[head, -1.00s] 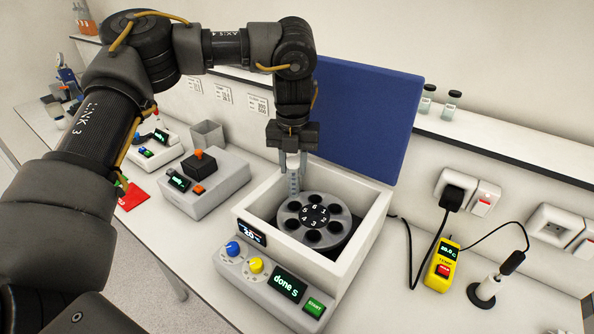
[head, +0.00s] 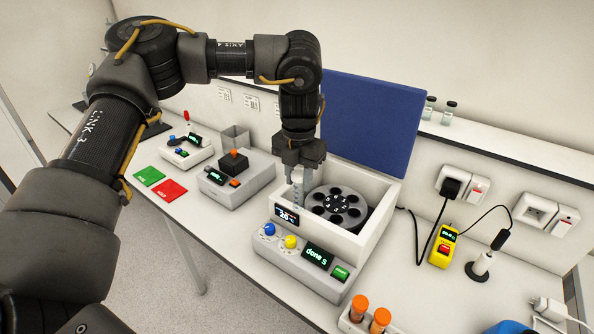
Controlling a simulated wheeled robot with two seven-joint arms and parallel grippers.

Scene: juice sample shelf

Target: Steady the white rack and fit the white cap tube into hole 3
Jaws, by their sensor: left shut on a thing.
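My left gripper (head: 299,165) points down over the left part of an open white box with a raised blue lid (head: 370,120). It is shut on a slim grey tube (head: 297,188), which hangs roughly upright. The gripper hides most of the tube's top, so I cannot make out its cap colour well. In the box, right of the tube, sits a dark round rotor (head: 352,222) with several holes around a numbered hub; its numbers are too small to read surely. At the bottom edge, a pale rack (head: 347,323) partly shows, with orange-capped tubes (head: 380,318). My right gripper is out of view.
Left are a grey device (head: 235,180), a smaller white device (head: 187,152) and green and red mats (head: 170,190). A yellow meter (head: 443,247) with cables stands right.

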